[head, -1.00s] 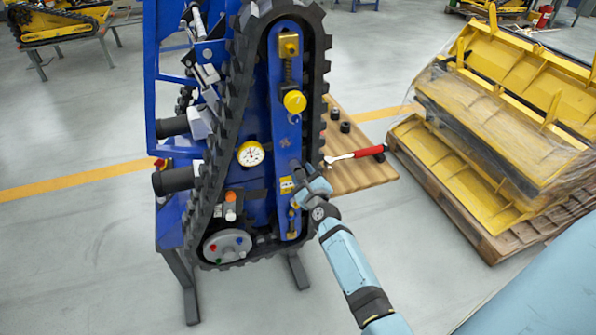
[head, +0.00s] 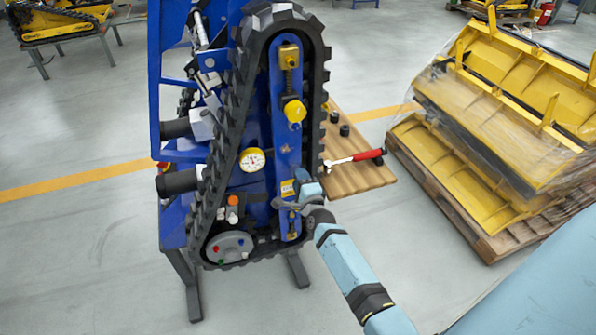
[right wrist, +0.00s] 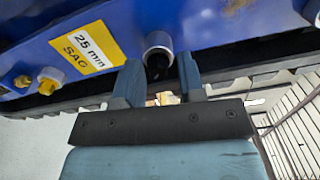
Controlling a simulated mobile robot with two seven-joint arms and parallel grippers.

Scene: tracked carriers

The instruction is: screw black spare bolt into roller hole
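The roller hole seems to be the round metal socket (right wrist: 158,42) on the blue beam, at top centre of the right wrist view. A dark piece, perhaps the black spare bolt (right wrist: 158,66), shows at its mouth. I cannot tell how deep it sits. My right gripper (right wrist: 162,72) is open, its fingers apart on either side of the socket and the dark piece. In the head view my right gripper (head: 298,200) is at the lower part of the blue beam (head: 289,150) and hides the hole. My left gripper is not in view.
A black track (head: 225,140) loops around the beam. Yellow parts on a pallet (head: 450,185) stand right. A yellow "25 mm SAG" label (right wrist: 87,46) is beside the socket.

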